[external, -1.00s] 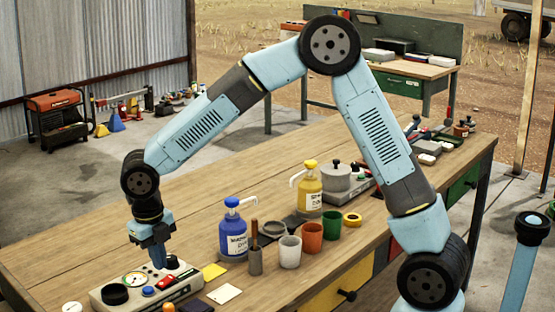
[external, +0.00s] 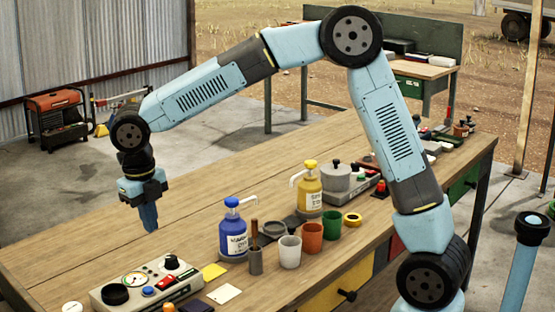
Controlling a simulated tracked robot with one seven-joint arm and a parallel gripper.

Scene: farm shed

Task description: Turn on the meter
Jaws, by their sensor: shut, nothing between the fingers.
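The meter (external: 118,301) is a pale box near the front left edge of the workbench. Its top has a round gauge with a white face (external: 135,280), a large black knob (external: 114,294), a blue button (external: 148,291), a red switch (external: 166,282) and a smaller black knob (external: 172,262). The switch's exact position is too small to tell. My gripper (external: 150,224) points down above and behind the meter, clear of it. Its fingers are shut and empty.
A blue pump bottle (external: 233,238), a yellow pump bottle (external: 309,193) and several cups stand right of the meter. A yellow pad (external: 213,271) and a white card (external: 224,293) lie beside it. The workbench behind the meter (external: 85,245) is clear.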

